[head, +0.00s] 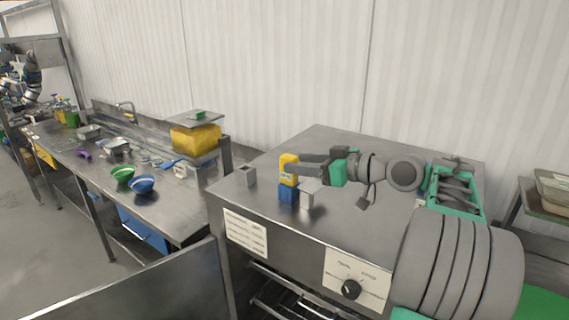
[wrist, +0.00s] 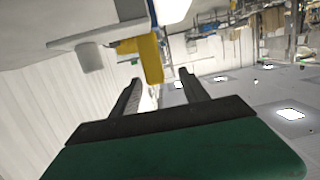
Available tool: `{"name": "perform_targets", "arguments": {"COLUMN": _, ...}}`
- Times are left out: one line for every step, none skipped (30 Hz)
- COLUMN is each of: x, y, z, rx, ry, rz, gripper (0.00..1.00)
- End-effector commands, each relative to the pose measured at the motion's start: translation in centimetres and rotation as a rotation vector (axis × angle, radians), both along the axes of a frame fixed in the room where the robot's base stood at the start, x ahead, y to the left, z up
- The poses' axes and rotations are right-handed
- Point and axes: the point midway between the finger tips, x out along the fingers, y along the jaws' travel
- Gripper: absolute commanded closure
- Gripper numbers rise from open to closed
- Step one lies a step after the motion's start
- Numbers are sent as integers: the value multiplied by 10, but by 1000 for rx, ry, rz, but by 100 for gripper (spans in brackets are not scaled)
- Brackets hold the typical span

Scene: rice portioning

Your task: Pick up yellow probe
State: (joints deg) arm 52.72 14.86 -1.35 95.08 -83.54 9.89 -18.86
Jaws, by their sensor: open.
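The yellow probe (head: 289,163) stands upright in a small blue holder (head: 288,192) on the steel counter. My gripper (head: 292,167) reaches in level from the right, with its fingertips at the probe's height. In the wrist view, which looks upside down, the yellow probe (wrist: 150,60) shows between the two open fingers of my gripper (wrist: 158,78), near their tips. A gap shows on each side of it. I cannot tell whether either finger touches it. The blue holder (wrist: 153,12) is partly cut off at the top edge.
A grey block (head: 246,177) stands left of the holder, and a pale grey block (head: 309,194) stands close to its right. The steel counter (head: 350,215) is otherwise clear around them. A lower bench at left holds green and blue bowls (head: 142,184) and a yellow bin (head: 196,139).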

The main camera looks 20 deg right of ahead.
Motion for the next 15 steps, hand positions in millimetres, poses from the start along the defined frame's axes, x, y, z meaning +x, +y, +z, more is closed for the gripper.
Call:
{"name": "perform_targets", "arguments": {"x": 0, "y": -1, "z": -3, "rx": -1, "ry": -1, "rz": -2, "gripper": 47}}
{"name": "perform_targets", "arguments": {"x": 1, "y": -1, "z": -5, "rx": -1, "ry": -1, "rz": -4, "gripper": 47}}
{"name": "perform_targets", "arguments": {"x": 3, "y": -2, "z": -8, "rx": -3, "ry": -1, "rz": -5, "gripper": 47}}
{"name": "perform_targets", "arguments": {"x": 5, "y": -2, "z": -10, "rx": -4, "ry": -1, "rz": -7, "gripper": 47}}
{"name": "perform_targets", "arguments": {"x": 6, "y": -2, "z": -12, "rx": -4, "ry": -1, "rz": -9, "gripper": 47}}
{"name": "perform_targets", "arguments": {"x": 9, "y": -1, "z": -14, "rx": -4, "ry": -2, "rz": -10, "gripper": 47}}
{"name": "perform_targets", "arguments": {"x": 11, "y": -1, "z": -15, "rx": -4, "ry": -2, "rz": -12, "gripper": 47}}
{"name": "perform_targets", "arguments": {"x": 13, "y": 0, "z": -15, "rx": -4, "ry": -1, "rz": -14, "gripper": 47}}
{"name": "perform_targets", "arguments": {"x": 15, "y": 1, "z": -14, "rx": -5, "ry": -2, "rz": -15, "gripper": 47}}
{"name": "perform_targets", "arguments": {"x": 16, "y": 1, "z": -13, "rx": -3, "ry": -1, "rz": -17, "gripper": 47}}
{"name": "perform_targets", "arguments": {"x": 17, "y": 2, "z": -12, "rx": -4, "ry": -1, "rz": -18, "gripper": 47}}
{"name": "perform_targets", "arguments": {"x": 18, "y": 3, "z": -10, "rx": -2, "ry": -1, "rz": -18, "gripper": 47}}
{"name": "perform_targets", "arguments": {"x": 20, "y": 4, "z": -9, "rx": -1, "ry": -1, "rz": -17, "gripper": 47}}
{"name": "perform_targets", "arguments": {"x": 22, "y": 6, "z": -8, "rx": 1, "ry": 0, "rz": -16, "gripper": 47}}
{"name": "perform_targets", "arguments": {"x": 27, "y": 9, "z": -6, "rx": 2, "ry": 1, "rz": -15, "gripper": 47}}
